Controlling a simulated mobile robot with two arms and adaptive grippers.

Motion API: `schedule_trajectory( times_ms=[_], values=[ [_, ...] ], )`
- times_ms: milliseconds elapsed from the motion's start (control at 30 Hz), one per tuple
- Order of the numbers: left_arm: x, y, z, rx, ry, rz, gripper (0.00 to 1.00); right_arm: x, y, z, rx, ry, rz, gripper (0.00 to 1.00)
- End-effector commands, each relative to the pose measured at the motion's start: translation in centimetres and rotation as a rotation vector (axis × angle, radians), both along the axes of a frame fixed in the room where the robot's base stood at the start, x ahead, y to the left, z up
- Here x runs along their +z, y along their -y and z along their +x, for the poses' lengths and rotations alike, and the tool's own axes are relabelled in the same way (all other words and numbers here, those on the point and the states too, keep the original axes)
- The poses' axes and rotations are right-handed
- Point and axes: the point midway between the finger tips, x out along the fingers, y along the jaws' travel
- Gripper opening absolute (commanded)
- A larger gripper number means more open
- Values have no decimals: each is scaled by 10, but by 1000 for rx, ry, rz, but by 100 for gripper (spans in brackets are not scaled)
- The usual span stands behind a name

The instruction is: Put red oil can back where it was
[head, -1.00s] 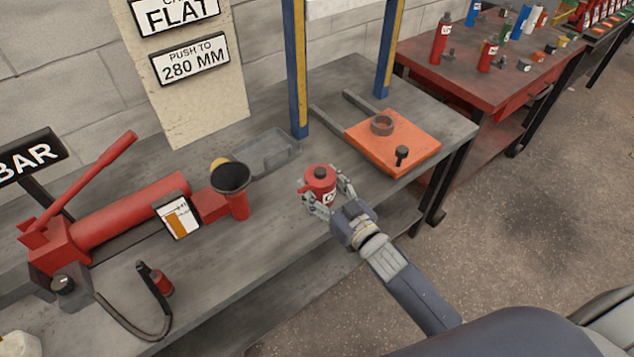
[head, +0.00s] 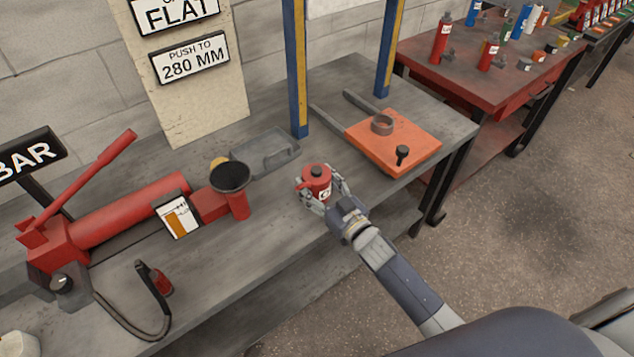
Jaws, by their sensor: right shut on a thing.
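The red oil can (head: 317,180) is a small round red can with a dark cap and a white label. It is upright at the front part of the grey bench (head: 275,222), right of the red funnel. My right gripper (head: 322,192) is shut on it, with a finger on each side. I cannot tell whether the can's base touches the bench top. My left gripper is not in view.
A grey tray (head: 268,152) lies behind. An orange plate (head: 408,147) with a ring and knob lies to the right. Blue-yellow posts (head: 295,80) rise behind.

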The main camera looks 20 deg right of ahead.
Motion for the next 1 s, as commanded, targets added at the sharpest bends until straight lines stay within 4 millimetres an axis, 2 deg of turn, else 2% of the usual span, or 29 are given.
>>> schedule_trajectory(
  times_ms=[33,67,100,133,567,767,1000],
  values=[
    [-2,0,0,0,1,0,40,-1,0,1,1,4,1,18],
    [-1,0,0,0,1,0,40,-2,0,0,0,0,0,64],
    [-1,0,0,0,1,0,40,-2,0,0,0,-1,0,73],
    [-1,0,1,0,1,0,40,-2,0,0,0,-1,0,78],
    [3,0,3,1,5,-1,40,3,0,0,0,0,0,78],
    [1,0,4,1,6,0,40,0,8,-26,0,-4,0,78],
    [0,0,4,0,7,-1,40,-1,21,-71,0,-5,-1,78]
  ],
)
